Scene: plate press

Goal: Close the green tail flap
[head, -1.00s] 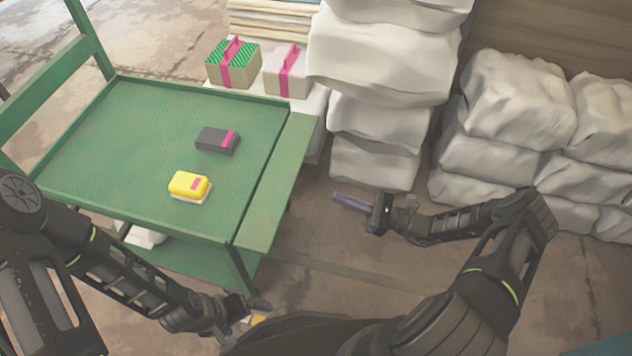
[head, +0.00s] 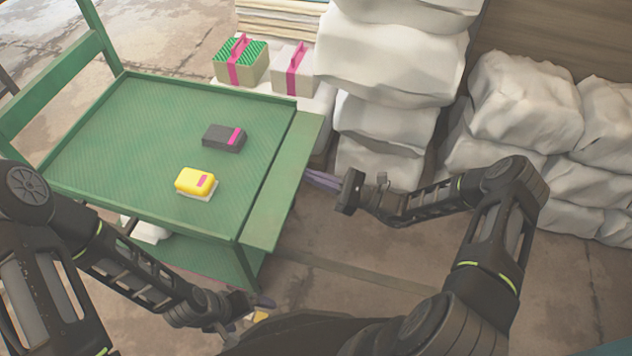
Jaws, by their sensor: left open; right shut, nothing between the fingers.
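The green tail flap (head: 283,185) is a long narrow panel along the right edge of the green cart's tray (head: 120,130). It sticks outward, about level with the tray. My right gripper (head: 322,179) is shut and empty. Its purple fingers are at the flap's outer right edge, near its middle; the tips look close to or just under the edge, and I cannot tell whether they touch. My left gripper (head: 252,310) is low in front of the cart, away from the flap, and its fingers are partly hidden by my own body.
A yellow block (head: 196,182) and a dark block (head: 224,138) lie on the tray. Two ribboned boxes (head: 240,62) (head: 294,70) stand behind it. White sacks (head: 390,50) are stacked at the back and right. Floor between cart and sacks is open.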

